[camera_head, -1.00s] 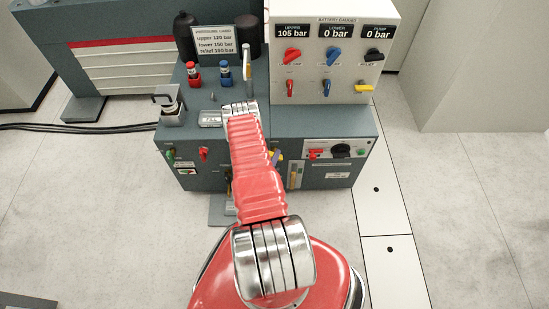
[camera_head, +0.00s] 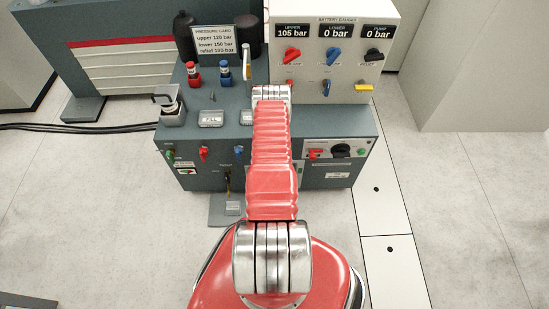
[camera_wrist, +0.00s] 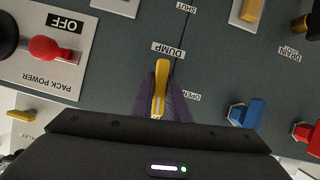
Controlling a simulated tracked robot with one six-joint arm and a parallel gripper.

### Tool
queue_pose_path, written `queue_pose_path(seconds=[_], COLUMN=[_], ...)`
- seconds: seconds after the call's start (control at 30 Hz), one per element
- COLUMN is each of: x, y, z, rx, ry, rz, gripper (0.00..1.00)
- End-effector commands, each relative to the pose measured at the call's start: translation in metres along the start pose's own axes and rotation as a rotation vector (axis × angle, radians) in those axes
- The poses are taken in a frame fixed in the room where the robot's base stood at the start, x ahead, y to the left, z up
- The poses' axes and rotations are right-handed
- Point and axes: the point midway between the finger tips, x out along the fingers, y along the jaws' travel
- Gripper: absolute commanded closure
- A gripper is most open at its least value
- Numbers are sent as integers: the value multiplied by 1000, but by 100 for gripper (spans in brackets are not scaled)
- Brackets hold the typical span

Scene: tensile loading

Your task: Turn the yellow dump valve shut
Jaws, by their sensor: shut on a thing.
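In the wrist view the yellow dump valve handle (camera_wrist: 161,78) stands on the dark panel, just under the DUMP label (camera_wrist: 168,50). Its long side runs nearly up and down in the picture. A SHUT label (camera_wrist: 186,7) is above it and an OPEN label (camera_wrist: 190,97) is to its lower right. My gripper (camera_wrist: 161,98) has its purple fingers on both sides of the handle and is shut on it. The handle's lower end is hidden by the gripper. In the head view my arm hides the valve and the gripper.
A red PACK POWER knob (camera_wrist: 47,49) is left of the valve in the wrist view. A blue handle (camera_wrist: 247,113) and a red handle (camera_wrist: 307,135) are to the right. In the head view the gauges (camera_head: 333,31) read upper 105, lower 0 and pump 0 bar.

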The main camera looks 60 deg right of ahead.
Motion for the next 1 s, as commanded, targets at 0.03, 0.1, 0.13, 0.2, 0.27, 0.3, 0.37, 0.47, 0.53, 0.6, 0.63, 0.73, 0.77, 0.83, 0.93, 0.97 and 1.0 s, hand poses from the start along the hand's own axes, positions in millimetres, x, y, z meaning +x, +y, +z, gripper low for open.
queue_pose_path(seconds=[0.03, 0.1, 0.13, 0.2, 0.27, 0.3, 0.37, 0.47, 0.53, 0.6, 0.63, 0.73, 0.77, 0.83, 0.93, 0.97, 1.0], x=[-1, -1, -1, -1, -1, -1, -1, -1, -1, -1, -1, -1, -1, -1, -1, -1, -1], y=[4, 4, 4, 5, 4, 4, 4, 5, 5, 5, 5, 5, 5, 5, 4, 4, 3], z=[2, 2, 2, 2, 2, 2, 2, 2, 2, 2, 2, 2, 2, 2, 1, 1, 1], rx=[27, 58, 69, 91, 103, 110, 118, 123, 123, 123, 123, 123, 122, 122, 121, 121, 121], ry=[-5, -5, -4, -4, -4, -3, -3, -3, -3, -3, -3, -2, -2, -2, -2, -2, -1], rz=[0, -12, -17, -25, -31, -34, -36, -37, -37, -36, -36, -36, -36, -37, -39, -40, -41], gripper=[100, 100, 100, 100, 100, 100, 100, 100, 100, 100, 100, 100, 85, 80, 73, 71, 68])
